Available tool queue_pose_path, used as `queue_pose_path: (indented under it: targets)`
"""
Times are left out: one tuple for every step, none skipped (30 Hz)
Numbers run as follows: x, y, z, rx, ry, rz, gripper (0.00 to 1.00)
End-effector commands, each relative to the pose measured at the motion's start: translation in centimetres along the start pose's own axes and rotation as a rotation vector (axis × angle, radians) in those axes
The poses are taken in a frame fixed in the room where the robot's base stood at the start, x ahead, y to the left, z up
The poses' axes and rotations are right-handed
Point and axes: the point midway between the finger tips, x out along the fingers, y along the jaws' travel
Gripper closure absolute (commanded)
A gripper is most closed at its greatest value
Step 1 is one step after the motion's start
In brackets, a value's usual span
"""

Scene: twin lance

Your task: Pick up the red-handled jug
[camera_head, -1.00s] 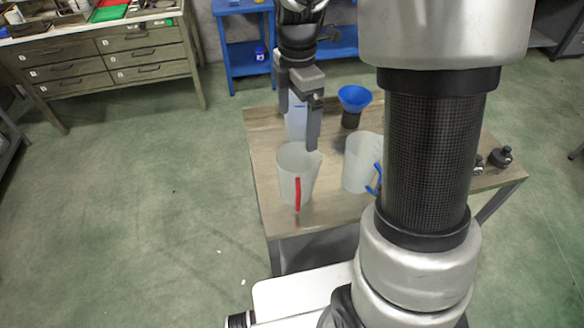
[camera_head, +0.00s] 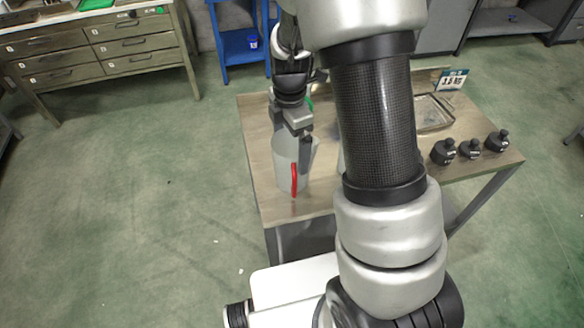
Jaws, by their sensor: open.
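The red-handled jug (camera_head: 286,174) is a translucent white jug standing upright near the left front of the wooden table. Its red handle (camera_head: 294,180) faces the camera. My gripper (camera_head: 297,149) is open and low over the jug, with its fingers pointing down at the rim. One dark finger shows in front of the right side of the jug's upper part. The other finger is hard to make out, and I cannot tell whether either touches the jug.
My arm hides the table's middle, where only a pale sliver of another jug (camera_head: 341,162) shows. Several black weights (camera_head: 470,148) stand at the right, near a clear tray (camera_head: 432,114) and a small sign (camera_head: 452,80). The table's front left edge is bare.

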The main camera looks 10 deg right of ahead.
Motion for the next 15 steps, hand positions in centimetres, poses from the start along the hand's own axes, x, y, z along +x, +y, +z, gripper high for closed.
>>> queue_pose_path:
  targets:
    - [0.04,0.01,0.00,0.000,0.000,0.000,0.00]
    - [0.04,0.01,0.01,0.000,0.000,0.001,0.00]
    - [0.01,0.02,0.01,0.000,0.000,0.001,0.00]
    - [0.01,0.02,0.01,0.000,0.000,0.001,0.00]
    - [0.01,0.01,0.01,0.000,0.000,0.001,0.00]
    - [0.00,0.01,0.02,0.000,0.000,0.001,0.03]
    - [0.00,0.01,0.02,0.000,0.000,0.001,0.08]
    - [0.00,0.01,0.02,0.000,0.000,0.001,0.14]
    - [-0.01,0.01,0.02,0.000,0.000,0.001,0.20]
    - [-0.01,0.01,0.02,0.000,0.000,0.001,0.25]
    - [-0.01,0.01,0.02,0.000,0.000,0.001,0.30]
    - [-0.01,0.01,0.02,0.000,0.000,0.001,0.37]
    - [-0.01,0.02,0.02,0.000,0.000,0.001,0.42]
    - [-0.02,0.01,0.02,0.000,0.000,0.001,0.47]
    - [-0.02,0.02,0.03,0.000,0.000,0.001,0.54]
